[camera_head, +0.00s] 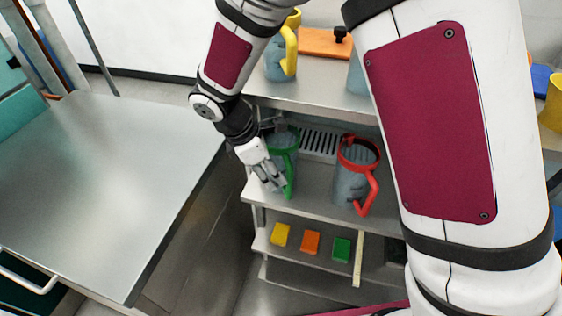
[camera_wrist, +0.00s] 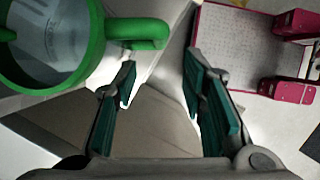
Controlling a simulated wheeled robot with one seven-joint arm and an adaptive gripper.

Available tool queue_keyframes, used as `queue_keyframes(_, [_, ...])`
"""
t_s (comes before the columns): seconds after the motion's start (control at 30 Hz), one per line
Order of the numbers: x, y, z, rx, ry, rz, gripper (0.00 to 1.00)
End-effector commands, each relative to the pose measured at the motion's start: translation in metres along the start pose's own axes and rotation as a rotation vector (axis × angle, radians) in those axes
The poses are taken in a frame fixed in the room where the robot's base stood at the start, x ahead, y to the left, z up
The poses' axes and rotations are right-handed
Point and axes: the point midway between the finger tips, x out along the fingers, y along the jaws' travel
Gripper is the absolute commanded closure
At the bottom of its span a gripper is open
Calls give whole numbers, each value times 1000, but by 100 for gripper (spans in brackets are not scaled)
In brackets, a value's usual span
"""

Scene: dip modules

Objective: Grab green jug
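The green jug (camera_head: 284,150) has a green rim and handle and a clear grey body. It stands upright on the middle shelf at the left end. In the wrist view the green jug (camera_wrist: 52,45) is at upper left, with its handle pointing right. My gripper (camera_head: 280,186) is beside the jug and hides part of it in the head view. In the wrist view my gripper (camera_wrist: 158,85) is open, with its two teal-padded fingers apart and nothing between them. The tip of the handle is just beyond the left finger; I cannot tell whether they touch.
A red-handled jug (camera_head: 355,175) stands right of the green jug on the same shelf (camera_head: 315,195). A yellow-handled jug (camera_head: 280,62) and an orange board (camera_head: 322,42) are on the shelf above. Coloured blocks (camera_head: 311,242) lie below. A bare metal table (camera_head: 90,180) is at left.

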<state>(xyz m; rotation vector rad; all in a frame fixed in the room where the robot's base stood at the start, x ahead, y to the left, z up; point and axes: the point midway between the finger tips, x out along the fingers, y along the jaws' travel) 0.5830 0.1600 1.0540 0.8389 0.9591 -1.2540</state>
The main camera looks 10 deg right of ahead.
Motion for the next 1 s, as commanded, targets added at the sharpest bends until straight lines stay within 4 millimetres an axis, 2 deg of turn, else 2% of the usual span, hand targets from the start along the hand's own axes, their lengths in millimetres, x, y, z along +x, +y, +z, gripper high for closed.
queue_keyframes(0.27, [10,-2,21,3,-1,-4,62])
queue_keyframes(0.4, [35,-3,18,-2,-2,-5,62])
queue_keyframes(0.53, [51,-2,18,0,-2,-4,62])
queue_keyframes(0.87, [58,0,18,0,0,0,62])
queue_keyframes(1.0, [58,0,18,0,0,0,91])
